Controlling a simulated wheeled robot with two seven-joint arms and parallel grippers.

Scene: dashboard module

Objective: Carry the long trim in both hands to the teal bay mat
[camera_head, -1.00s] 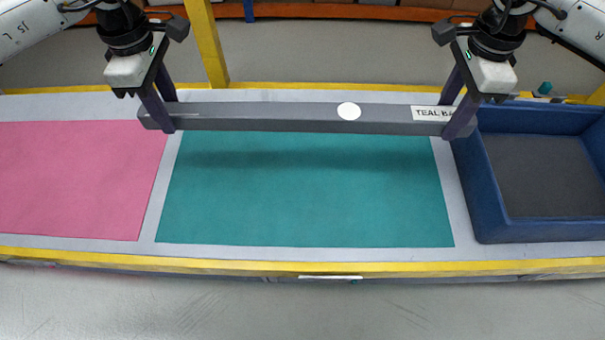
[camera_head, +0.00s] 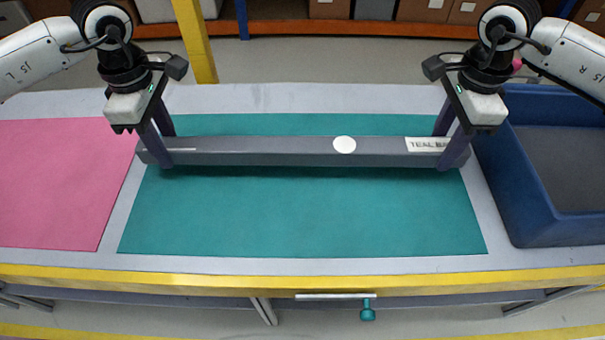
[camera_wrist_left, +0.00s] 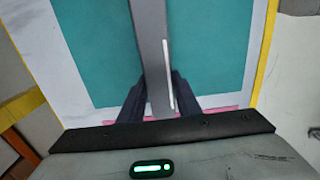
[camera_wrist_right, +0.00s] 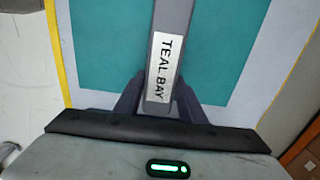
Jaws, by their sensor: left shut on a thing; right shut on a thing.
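The long grey trim (camera_head: 270,152) spans left to right over the upper part of the teal bay mat (camera_head: 300,215). It has a white round spot and a "TEAL BAY" label near its right end. My left gripper (camera_head: 158,155) is shut on the trim's left end; the left wrist view shows the trim (camera_wrist_left: 152,50) between its fingers. My right gripper (camera_head: 452,153) is shut on the labelled right end, also seen in the right wrist view (camera_wrist_right: 160,90). A dark shadow lies on the mat along the trim. I cannot tell how high the trim is above it.
A pink mat (camera_head: 50,190) lies left of the teal mat. A blue bin (camera_head: 520,190) with a dark floor stands at the right, close to my right gripper. A yellow post (camera_head: 196,45) rises behind the table.

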